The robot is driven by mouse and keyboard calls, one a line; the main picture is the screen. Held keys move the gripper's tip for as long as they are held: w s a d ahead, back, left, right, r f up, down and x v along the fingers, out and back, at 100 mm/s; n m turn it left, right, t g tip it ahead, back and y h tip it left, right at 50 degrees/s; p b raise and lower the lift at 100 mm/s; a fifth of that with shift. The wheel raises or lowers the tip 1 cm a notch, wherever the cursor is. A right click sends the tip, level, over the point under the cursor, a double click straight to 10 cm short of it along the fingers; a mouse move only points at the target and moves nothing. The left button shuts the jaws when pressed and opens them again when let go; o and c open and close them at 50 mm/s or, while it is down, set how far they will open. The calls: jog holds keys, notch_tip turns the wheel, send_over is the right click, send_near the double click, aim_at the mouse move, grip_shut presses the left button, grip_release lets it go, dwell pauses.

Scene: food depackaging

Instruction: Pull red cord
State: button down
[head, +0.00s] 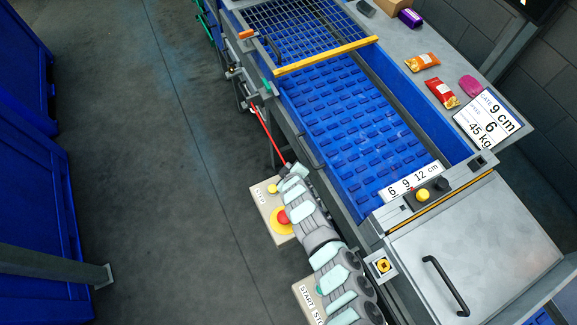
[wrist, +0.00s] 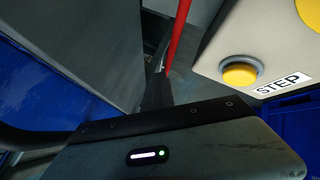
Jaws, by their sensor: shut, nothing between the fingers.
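The red cord (head: 265,130) runs slantwise along the left side of the machine in the head view, down to my gripper (head: 285,170). In the wrist view the red cord (wrist: 178,35) comes down from the top edge and ends in view beside the dark tips of my gripper (wrist: 160,85). My gripper is shut with nothing held. Its tips are close to the cord; I cannot tell whether they touch it. My arm hides part of the machine's side in the head view.
A control box with a yellow STEP button (wrist: 240,72) is right of the cord in the wrist view. A red emergency button (head: 283,217) is beside my arm. The blue conveyor (head: 345,125) lies to the right. Open floor (head: 150,170) lies to the left.

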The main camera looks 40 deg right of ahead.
jog(key=shift+s+r+p, duration=0.1)
jog(key=shift+r+p, duration=0.45)
jog(key=shift+r, duration=0.4)
notch_tip(320, 180, up, 4)
jog(key=p, duration=0.3)
jog(key=shift+r, duration=0.5)
jog(key=shift+a, duration=0.15)
